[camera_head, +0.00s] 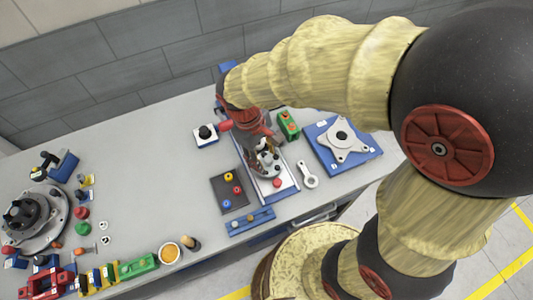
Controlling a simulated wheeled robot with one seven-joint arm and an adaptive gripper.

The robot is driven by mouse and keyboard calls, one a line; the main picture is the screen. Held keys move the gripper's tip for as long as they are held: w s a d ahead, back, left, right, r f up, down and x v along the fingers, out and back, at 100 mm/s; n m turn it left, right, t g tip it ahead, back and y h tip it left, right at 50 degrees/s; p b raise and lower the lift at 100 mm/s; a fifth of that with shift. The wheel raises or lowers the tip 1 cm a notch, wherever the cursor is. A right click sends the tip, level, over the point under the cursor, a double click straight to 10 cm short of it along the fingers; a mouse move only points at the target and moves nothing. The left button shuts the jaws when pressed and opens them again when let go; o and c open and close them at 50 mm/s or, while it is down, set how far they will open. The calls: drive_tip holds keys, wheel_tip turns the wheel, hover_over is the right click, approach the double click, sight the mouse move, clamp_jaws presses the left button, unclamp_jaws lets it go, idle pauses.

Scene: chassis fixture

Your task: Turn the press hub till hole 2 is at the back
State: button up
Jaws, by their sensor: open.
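A small light-grey round part with dark spots, which looks like the press hub (269,165), sits on the long blue-edged fixture (286,188) in the middle of the bench. My gripper (264,147) reaches down from my arm right over this part and hides its back side. The gripper is open; I cannot tell whether its fingers touch the part. The hole numbers are too small to read, so I cannot tell which hole is at the back. A red knob (278,183) stands at the front of the fixture.
Close on the right are a green block (288,126), a grey wrench-like part (308,175) and a blue plate (361,157) with a star-shaped part (345,145). On the left are a dark tray (229,204) and a black-knobbed box (206,135).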

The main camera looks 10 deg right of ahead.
sight(268, 159)
drive_tip(key=w+f+n, duration=0.1)
drive_tip(key=f+n, duration=0.1)
drive_tip(key=f, duration=0.1)
drive_tip(key=w+d+f+n+h, duration=0.1)
drive_tip(key=w+f+n, duration=0.1)
drive_tip(key=f+n, duration=0.1)
drive_tip(key=w+f+n+h, duration=0.1)
drive_tip(key=w+f+n, duration=0.1)
drive_tip(key=f, duration=0.2)
drive_tip(key=shift+w+d+f+n+b, duration=0.15)
drive_tip(key=shift+d+f+n+b, duration=0.15)
drive_tip(key=shift+d+f+b, duration=0.1)
drive_tip(key=shift+c, duration=0.9)
clamp_jaws()
